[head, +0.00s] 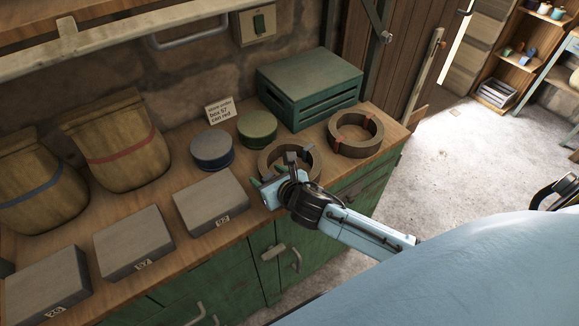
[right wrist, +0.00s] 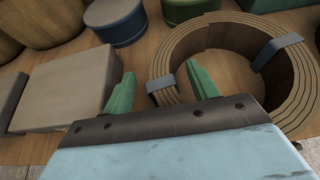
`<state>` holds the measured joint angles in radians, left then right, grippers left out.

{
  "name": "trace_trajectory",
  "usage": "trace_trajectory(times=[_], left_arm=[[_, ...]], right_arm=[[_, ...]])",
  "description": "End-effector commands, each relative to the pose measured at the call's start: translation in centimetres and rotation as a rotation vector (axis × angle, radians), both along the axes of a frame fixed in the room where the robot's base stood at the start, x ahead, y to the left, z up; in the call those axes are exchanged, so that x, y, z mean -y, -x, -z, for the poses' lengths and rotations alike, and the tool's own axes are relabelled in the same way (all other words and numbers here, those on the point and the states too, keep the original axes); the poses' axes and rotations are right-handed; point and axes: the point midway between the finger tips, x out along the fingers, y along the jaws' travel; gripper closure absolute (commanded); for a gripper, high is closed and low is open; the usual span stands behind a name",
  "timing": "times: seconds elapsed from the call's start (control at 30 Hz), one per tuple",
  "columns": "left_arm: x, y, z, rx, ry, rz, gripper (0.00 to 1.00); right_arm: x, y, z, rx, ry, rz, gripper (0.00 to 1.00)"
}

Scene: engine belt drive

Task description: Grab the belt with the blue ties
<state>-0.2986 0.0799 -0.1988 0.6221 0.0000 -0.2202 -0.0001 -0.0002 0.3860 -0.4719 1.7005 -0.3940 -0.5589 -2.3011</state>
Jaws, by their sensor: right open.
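The belt with the blue ties (head: 314,166) is a brown coiled ring lying on the wooden counter. In the right wrist view the belt (right wrist: 184,42) fills the right side, with one blue-grey tie on its left wall and one at its far right. My right gripper (head: 266,179) is at the belt's near left side, and its arm hides part of the ring. Its green fingers (right wrist: 160,88) are apart, and the belt's tied left wall shows between them. I cannot tell whether they touch it. My left gripper is not in view.
A belt with red ties (head: 374,145) lies to the right, before a green crate (head: 310,88). Blue (head: 211,150) and green (head: 257,128) round tins stand behind. A grey numbered box (head: 210,203) is close on the left. Sacks (head: 118,145) stand farther left.

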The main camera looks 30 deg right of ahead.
Motion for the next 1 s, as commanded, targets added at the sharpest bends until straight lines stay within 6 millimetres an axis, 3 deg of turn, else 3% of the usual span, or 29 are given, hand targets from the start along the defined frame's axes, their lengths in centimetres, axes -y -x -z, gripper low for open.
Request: trace_trajectory(times=[0.07, 0.5, 0.8, 1.0], left_arm=[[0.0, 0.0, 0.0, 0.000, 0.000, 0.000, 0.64], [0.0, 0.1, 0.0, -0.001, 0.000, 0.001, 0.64], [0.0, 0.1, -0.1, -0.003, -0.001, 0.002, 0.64], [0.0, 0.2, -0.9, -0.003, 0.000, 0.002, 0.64]], right_arm=[[0.0, 0.0, 0.0, 0.000, 0.000, 0.000, 0.44], [0.0, 0.1, 0.1, -0.002, -0.001, 0.000, 1.00], [0.0, 0.0, -0.3, 0.001, 0.002, -0.001, 1.00], [0.1, 0.0, -3.4, 0.006, 0.004, -0.002, 1.00]])
